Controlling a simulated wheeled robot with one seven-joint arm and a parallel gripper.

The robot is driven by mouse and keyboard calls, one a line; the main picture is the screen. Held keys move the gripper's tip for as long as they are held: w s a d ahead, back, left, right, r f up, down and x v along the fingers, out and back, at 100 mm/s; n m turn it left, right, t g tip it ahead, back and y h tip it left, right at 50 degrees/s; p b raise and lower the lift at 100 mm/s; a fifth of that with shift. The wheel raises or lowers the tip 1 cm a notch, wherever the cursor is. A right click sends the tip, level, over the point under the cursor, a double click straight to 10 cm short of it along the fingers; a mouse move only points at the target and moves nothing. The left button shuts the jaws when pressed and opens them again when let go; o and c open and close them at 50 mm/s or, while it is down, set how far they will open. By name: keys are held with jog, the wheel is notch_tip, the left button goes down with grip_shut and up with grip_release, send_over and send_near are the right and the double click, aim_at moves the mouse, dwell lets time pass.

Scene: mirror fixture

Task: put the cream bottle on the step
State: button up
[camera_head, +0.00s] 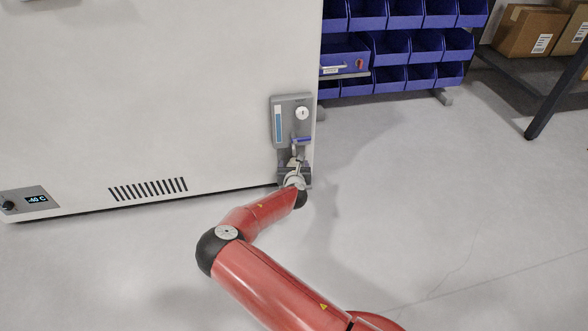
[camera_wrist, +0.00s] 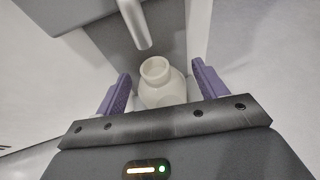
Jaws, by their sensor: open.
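The cream bottle (camera_wrist: 164,92) stands with its open mouth facing up, below a grey spout (camera_wrist: 137,25) in the wrist view. My gripper (camera_wrist: 161,72) has its two purple fingers apart, one on each side of the bottle, with gaps visible at the sides. In the head view my gripper (camera_head: 295,168) is small, at the lower end of a grey dispenser (camera_head: 291,118) on the white cabinet. I cannot make out the bottle there. I cannot identify the step in either view.
The white cabinet (camera_head: 180,90) fills the left of the head view. Blue bins (camera_head: 390,45) stand behind it, and cardboard boxes (camera_head: 530,30) sit on a dark shelf at the upper right. The grey floor (camera_head: 440,190) to the right is clear.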

jog(key=a+p+v, duration=0.1)
jog(key=p+v, duration=0.1)
jog(key=v, duration=1)
jog(key=s+d+r+m+g+h, duration=0.2)
jog(key=s+d+r+m+g, duration=0.15)
jog(key=d+m, duration=0.5)
jog(key=s+d+r+m+g+h, duration=0.2)
jog(key=s+d+r+m+g, duration=0.3)
jog(key=m, duration=0.7)
jog(key=s+d+r+m+y, duration=0.2)
jog(key=s+r+m, duration=0.3)
jog(key=r, duration=0.3)
jog(key=s+d+r+m+y, duration=0.2)
jog(key=s+r+m, duration=0.3)
jog(key=r, duration=0.4)
jog(key=s+d+r+m, duration=0.2)
jog(key=s+r+m, duration=0.1)
jog(key=s, duration=0.5)
jog(key=s+d+r+m+h, duration=0.1)
jog(key=s+r+m, duration=0.2)
jog(key=s+r, duration=0.2)
jog(key=s, duration=0.3)
jog(key=shift+s+d+r, duration=0.25)
jog(key=shift+d+r, duration=0.1)
jog(key=shift+r+m, duration=0.15)
jog(key=shift+m, duration=0.1)
